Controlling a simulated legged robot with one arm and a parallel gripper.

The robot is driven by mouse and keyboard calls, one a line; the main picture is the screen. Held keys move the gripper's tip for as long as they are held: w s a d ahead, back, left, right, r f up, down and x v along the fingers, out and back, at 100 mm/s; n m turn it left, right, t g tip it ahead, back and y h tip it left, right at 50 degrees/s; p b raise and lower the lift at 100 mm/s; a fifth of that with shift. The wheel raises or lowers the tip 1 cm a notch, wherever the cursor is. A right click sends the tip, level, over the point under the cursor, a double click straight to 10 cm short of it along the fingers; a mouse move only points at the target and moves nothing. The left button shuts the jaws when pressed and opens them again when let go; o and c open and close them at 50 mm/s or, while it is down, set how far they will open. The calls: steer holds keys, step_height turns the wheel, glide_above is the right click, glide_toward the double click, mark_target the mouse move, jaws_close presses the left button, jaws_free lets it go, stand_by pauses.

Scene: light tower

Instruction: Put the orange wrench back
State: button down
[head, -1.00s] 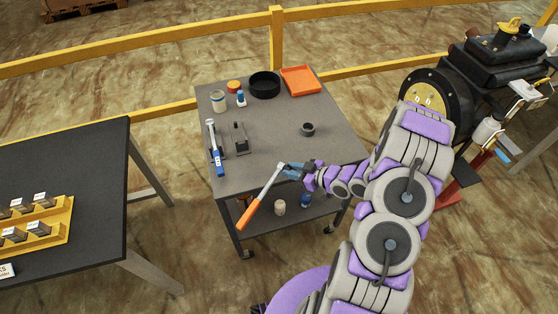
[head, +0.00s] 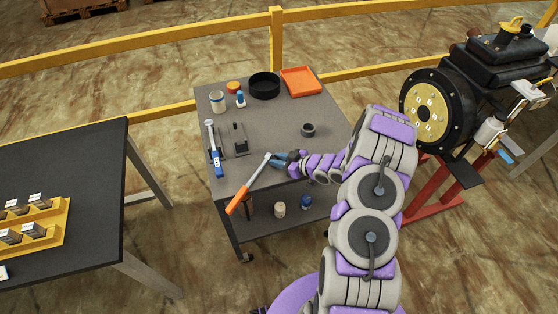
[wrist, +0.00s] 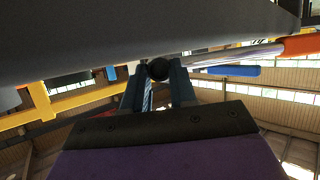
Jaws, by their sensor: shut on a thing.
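The orange wrench (head: 238,200) has an orange handle and a silver shaft. In the head view it hangs over the front edge of the grey cart (head: 270,125), its handle pointing down and left. My gripper (head: 278,161) is shut on the wrench's silver end near the cart's front edge. In the wrist view my gripper (wrist: 158,85) has its two fingers around a dark round end, and the orange handle (wrist: 301,45) shows at the upper right. Whether the wrench touches the cart top I cannot tell.
A blue-handled wrench (head: 214,150) and a dark holder (head: 239,140) lie at the cart's left. A black ring (head: 308,130), black bowl (head: 264,85), orange tray (head: 300,81) and cups stand on top. A dark table (head: 70,170) is left; machinery (head: 470,90) is right.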

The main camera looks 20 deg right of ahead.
steer(key=c, duration=0.9)
jaws_free()
steer(key=shift+s+f+b, duration=0.1)
steer(key=shift+f+b, duration=0.15)
steer(key=shift+b, duration=0.3)
